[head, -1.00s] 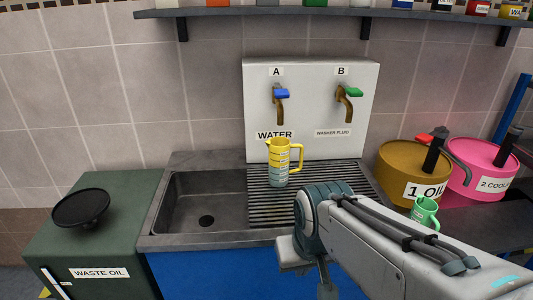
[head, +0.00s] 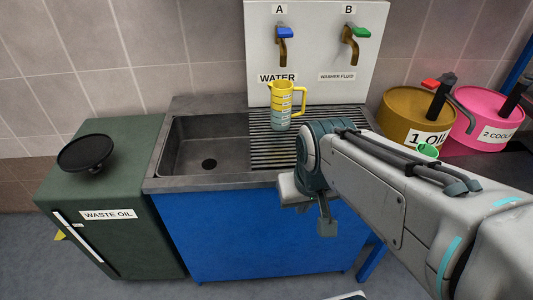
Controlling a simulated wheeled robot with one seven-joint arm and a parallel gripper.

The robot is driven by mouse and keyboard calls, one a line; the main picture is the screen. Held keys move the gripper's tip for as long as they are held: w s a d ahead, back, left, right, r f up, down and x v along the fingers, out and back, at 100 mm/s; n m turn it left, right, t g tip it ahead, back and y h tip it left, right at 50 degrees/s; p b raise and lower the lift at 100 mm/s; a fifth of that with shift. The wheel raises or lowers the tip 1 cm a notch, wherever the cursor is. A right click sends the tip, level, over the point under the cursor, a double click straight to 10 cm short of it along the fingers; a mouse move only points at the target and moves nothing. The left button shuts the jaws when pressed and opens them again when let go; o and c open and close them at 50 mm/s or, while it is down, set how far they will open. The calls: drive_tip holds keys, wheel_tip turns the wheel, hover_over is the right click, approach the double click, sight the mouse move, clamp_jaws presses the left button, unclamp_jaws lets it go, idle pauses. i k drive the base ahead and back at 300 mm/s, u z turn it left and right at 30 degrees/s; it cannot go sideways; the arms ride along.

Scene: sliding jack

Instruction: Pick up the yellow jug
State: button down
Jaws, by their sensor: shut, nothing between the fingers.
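The yellow jug (head: 283,108) stands upright on the ribbed drainboard (head: 270,150) of the sink unit, below tap A. Its lower half looks grey-blue, dark marks run up its side, and its handle points right. My gripper (head: 327,230) hangs at the end of my arm in front of the blue sink cabinet, lower and to the right of the jug in the picture, apart from it. It is small in view and shut, with nothing held.
The sink basin (head: 205,145) lies left of the drainboard. A green waste oil cabinet (head: 110,190) with a black funnel dish (head: 85,152) stands further left. A brown oil drum (head: 408,118), a pink coolant drum (head: 482,118) and a green jug (head: 428,151) are at the right, the green jug partly behind my arm.

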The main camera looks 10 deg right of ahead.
sight(281, 90)
drive_tip(key=u, duration=1.3)
drive_tip(key=i, duration=0.7)
drive_tip(key=z, duration=2.65)
